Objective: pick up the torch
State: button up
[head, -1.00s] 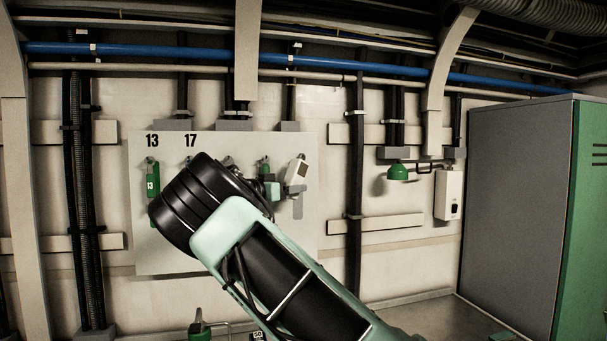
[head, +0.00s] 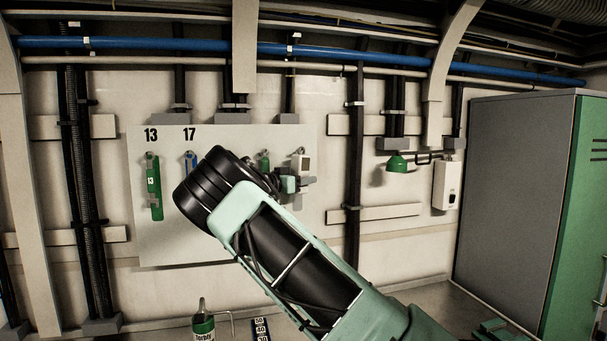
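A grey-white board (head: 160,245) on the back wall carries hanging tools. A green tool (head: 153,190) marked 13 and a blue tool (head: 190,163) hang under the numbers 13 and 17. A small green item (head: 264,160) and a white item with a dark patch (head: 302,162) hang further right. I cannot tell for certain which of these is the torch. My gripper (head: 297,184) is small in view, just below the white item and in front of the board. My black wrist hides part of the board. Whether the fingers are open or touch the white item is unclear.
A green-labelled bottle (head: 203,322) and a dark numbered strip (head: 261,328) are at the bottom. A green bell-shaped fitting (head: 397,163) and a white box (head: 446,186) are on the wall. A tall grey cabinet (head: 515,200) stands right. Pipes (head: 350,51) run overhead.

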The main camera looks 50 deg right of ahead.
jog(key=c, duration=0.8)
jog(key=shift+b, duration=0.75)
jog(key=shift+s+a+f+b, duration=0.1)
jog(key=shift+s+a+b, duration=0.05)
jog(key=shift+b, duration=0.35)
jog(key=s+a+b, duration=0.4)
jog(key=s+b, duration=0.1)
jog(key=s, duration=0.2)
jog(key=s+a+b, duration=0.4)
jog(key=s+a, duration=0.1)
jog(key=s, duration=0.3)
jog(key=shift+r+b, duration=0.25)
jog(key=shift+b, duration=0.15)
